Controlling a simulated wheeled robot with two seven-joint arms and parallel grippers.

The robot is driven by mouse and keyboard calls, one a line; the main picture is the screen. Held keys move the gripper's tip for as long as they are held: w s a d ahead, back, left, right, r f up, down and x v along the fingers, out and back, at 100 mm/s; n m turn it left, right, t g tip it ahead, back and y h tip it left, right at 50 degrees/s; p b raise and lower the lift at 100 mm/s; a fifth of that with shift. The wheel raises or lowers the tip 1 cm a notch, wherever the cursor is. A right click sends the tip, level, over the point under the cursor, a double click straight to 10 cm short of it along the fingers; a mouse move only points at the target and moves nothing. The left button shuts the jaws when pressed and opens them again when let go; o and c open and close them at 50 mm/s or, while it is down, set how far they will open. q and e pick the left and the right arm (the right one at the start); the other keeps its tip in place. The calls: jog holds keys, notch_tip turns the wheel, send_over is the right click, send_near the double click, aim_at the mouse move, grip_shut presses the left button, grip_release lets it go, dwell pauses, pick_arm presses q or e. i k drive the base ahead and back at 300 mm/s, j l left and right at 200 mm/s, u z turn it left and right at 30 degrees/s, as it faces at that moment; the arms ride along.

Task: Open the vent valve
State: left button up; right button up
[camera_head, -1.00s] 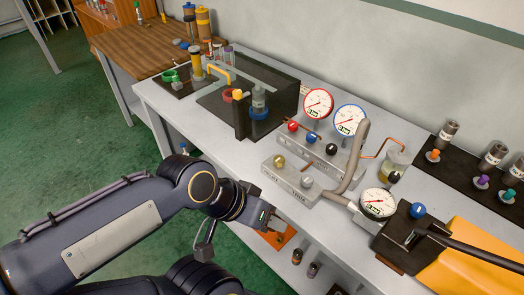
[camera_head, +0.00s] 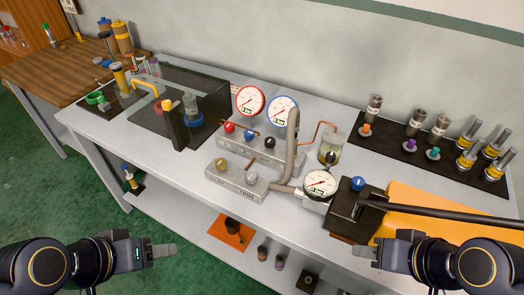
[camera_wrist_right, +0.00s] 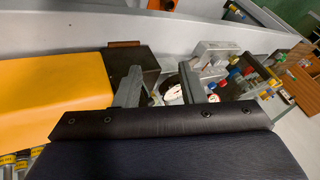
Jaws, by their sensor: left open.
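I cannot tell from lettering which knob is the vent valve. The pump block (camera_head: 347,208) carries a blue knob (camera_head: 358,184), a black lever (camera_head: 430,208) and a white dial gauge (camera_head: 320,184). A grey front block (camera_head: 235,182) has a brass knob (camera_head: 220,164) and a silver knob (camera_head: 250,178). The rear block (camera_head: 262,152) has red, blue and black knobs. My left gripper (camera_head: 164,252) is open and empty, off the table's front edge at left. My right gripper (camera_head: 374,253) is open and empty before the pump; its spread fingers show in the right wrist view (camera_wrist_right: 160,87).
Red-rimmed (camera_head: 250,101) and blue-rimmed (camera_head: 283,110) gauges stand behind the blocks. A grey hose (camera_head: 292,140) rises between block and pump. A black tray (camera_head: 405,150) with fittings is at right. A lower shelf (camera_head: 205,222) lies beneath.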

aim_at(270, 142)
jog(key=i+j, duration=0.2)
jog(key=j, duration=0.2)
jog(key=i+j, duration=0.25)
jog(key=i+j+u, duration=0.1)
jog(key=j, duration=0.4)
jog(key=i, duration=0.1)
